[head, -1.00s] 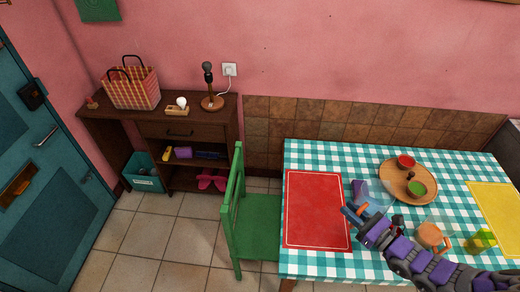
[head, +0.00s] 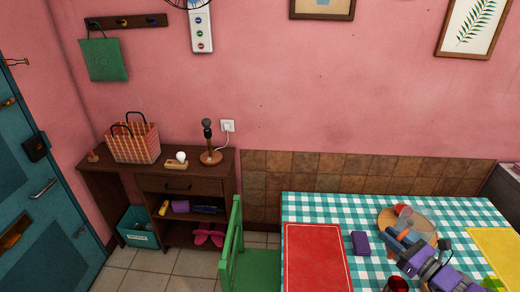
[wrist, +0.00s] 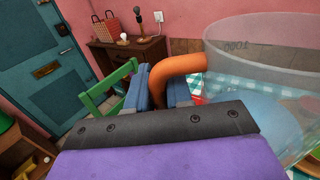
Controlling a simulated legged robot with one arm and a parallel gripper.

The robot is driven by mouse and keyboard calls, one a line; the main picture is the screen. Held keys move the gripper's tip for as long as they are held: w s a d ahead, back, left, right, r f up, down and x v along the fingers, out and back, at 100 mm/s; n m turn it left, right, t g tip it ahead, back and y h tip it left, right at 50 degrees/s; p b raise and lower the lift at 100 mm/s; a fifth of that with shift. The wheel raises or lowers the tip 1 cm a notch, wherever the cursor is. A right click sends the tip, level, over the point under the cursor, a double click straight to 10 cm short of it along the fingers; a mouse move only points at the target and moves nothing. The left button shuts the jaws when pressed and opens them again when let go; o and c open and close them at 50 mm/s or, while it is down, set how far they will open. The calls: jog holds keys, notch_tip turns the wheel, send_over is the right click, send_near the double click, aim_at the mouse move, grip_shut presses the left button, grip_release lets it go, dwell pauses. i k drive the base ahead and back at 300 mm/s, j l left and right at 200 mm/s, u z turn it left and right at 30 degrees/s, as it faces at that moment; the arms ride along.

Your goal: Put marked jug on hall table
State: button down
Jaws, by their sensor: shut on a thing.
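The marked jug (wrist: 265,60) is clear, with dark marks near its rim and an orange handle (wrist: 180,70), and fills the right of the wrist view. My gripper (wrist: 158,86) has its blue fingers shut on that handle.
A green chair (head: 240,255) stands between the tables. A purple block (head: 360,243) lies beside the red mat (head: 316,258).

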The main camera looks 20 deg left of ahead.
aim_at(103, 152)
jog(key=j+u, duration=0.15)
jog(key=u, duration=0.25)
jog(key=j+u, duration=0.1)
jog(key=u, duration=0.3)
jog(key=i+j+u, duration=0.1)
jog(key=u, duration=0.75)
jog(key=i+j+u, duration=0.4)
jog(key=i+u, duration=0.4)
jog(key=i, duration=0.2)
jog(key=i+u, duration=0.4)
jog(key=i, duration=0.15)
jog(key=i+l, duration=0.2)
jog(key=i, duration=0.2)
jog(key=i+l, duration=0.15)
jog(key=i, duration=0.3)
jog(key=i+l, duration=0.2)
jog(key=i, duration=0.2)
jog(key=i+l, duration=0.45)
jog(key=i+u, duration=0.05)
jog(key=i, duration=0.05)
